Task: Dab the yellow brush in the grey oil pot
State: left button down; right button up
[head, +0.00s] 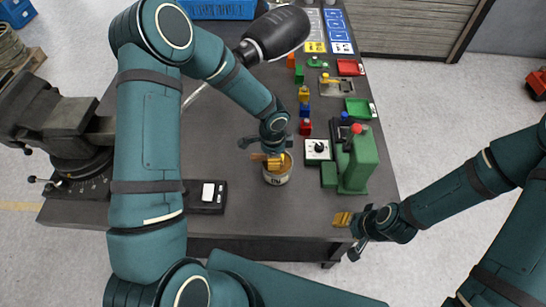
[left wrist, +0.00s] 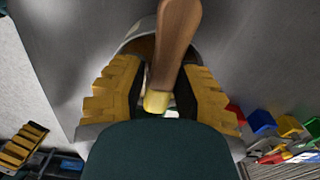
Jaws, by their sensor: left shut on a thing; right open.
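The grey oil pot (head: 279,178) stands near the table's front middle, with a label on its side. My left gripper (head: 270,160) is right over its mouth, pointing down. In the left wrist view the yellow brush (left wrist: 175,45) shows a wooden handle and a yellow part between the yellow fingers of my left gripper (left wrist: 160,95), which is shut on it. The pot's rim (left wrist: 133,36) shows behind the brush. I cannot tell whether the bristles touch the oil. My right gripper (head: 344,219) is open and empty by the table's front edge.
A green machine (head: 360,165) and a dial box (head: 318,150) stand right of the pot. A black device (head: 206,197) lies to its left. A vise (head: 60,130) is at the far left, a black lamp (head: 275,32) at the back. Coloured blocks (head: 305,112) stand behind the pot.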

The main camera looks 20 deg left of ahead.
pick_arm(q)
jog(key=shift+r+p, duration=2.35)
jog(key=shift+r, duration=1.15)
pick_arm(e)
jog(key=shift+r, duration=2.3)
